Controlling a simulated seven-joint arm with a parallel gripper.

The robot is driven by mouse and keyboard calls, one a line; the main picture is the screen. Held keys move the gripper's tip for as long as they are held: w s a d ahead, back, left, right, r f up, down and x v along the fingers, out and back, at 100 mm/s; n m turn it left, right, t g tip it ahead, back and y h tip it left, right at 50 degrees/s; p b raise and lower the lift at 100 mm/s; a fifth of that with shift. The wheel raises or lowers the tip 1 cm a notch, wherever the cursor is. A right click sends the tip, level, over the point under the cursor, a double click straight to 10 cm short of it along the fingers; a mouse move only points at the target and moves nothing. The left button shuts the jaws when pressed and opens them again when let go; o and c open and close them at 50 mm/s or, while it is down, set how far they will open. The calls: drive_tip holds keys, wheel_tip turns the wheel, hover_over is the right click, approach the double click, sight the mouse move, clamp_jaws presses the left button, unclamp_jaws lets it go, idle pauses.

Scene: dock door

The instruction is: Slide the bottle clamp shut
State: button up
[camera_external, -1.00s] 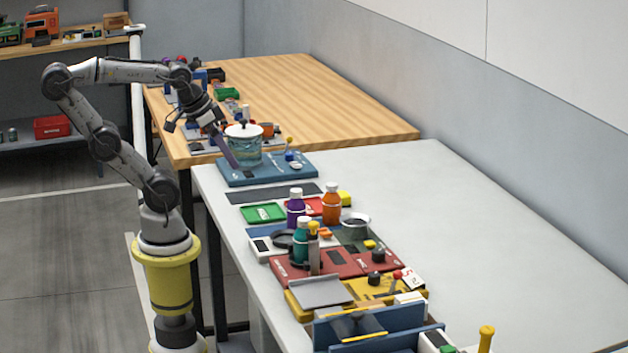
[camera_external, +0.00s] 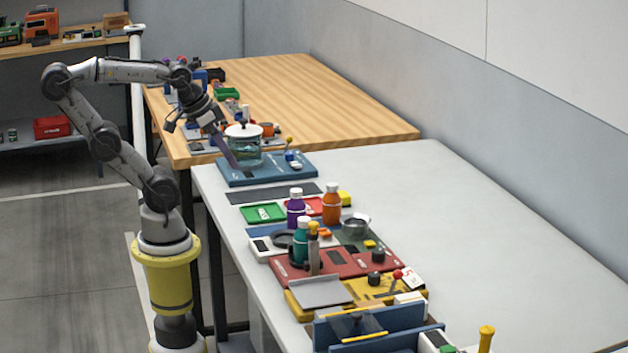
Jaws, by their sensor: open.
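The bottle clamp seems to be on the red base (camera_external: 345,263) in the middle of the row on the white table. A teal bottle (camera_external: 301,238) with a white cap stands upright there, with a dark holder around its lower part. A yellow-topped post (camera_external: 314,240) stands right beside the bottle. Whether the clamp touches the bottle is too small to tell. My gripper (camera_external: 230,155) is away from it, up and left in the picture, pointing down beside a lidded glass jar (camera_external: 243,152). It is open and holds nothing that I can see.
The jar stands on a blue base (camera_external: 262,178). Between it and the red base are a green tray (camera_external: 262,213), a purple bottle (camera_external: 295,210) and an orange bottle (camera_external: 331,206). A yellow base (camera_external: 375,295) lies in front. The white table's right side (camera_external: 480,240) is clear.

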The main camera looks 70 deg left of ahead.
drive_tip(key=shift+s+d+f, duration=0.15)
drive_tip(key=shift+s, duration=0.2)
drive_tip(key=shift+c, duration=1)
drive_tip(key=w+d+r+n+g+h, duration=0.2)
drive_tip(key=w+d+n+g+h, duration=0.15)
drive_tip(key=d+g, duration=0.2)
drive_tip(key=w+d+r+n+g+h, duration=0.2)
drive_tip(key=d+n+g+h, duration=0.1)
drive_tip(key=d+g+h, duration=0.3)
drive_tip(key=w+d+f+n+h, duration=0.3)
drive_tip(key=w+h, duration=0.1)
drive_tip(key=w, duration=0.4)
drive_tip(key=n+g+h, duration=0.1)
drive_tip(key=n+h, duration=0.2)
drive_tip(key=n, duration=0.1)
approach(314, 222)
drive_tip(key=x, duration=1)
drive_tip(key=shift+s+d+f, duration=0.1)
drive_tip(key=shift+d+f, duration=0.05)
drive_tip(key=shift+f, duration=0.05)
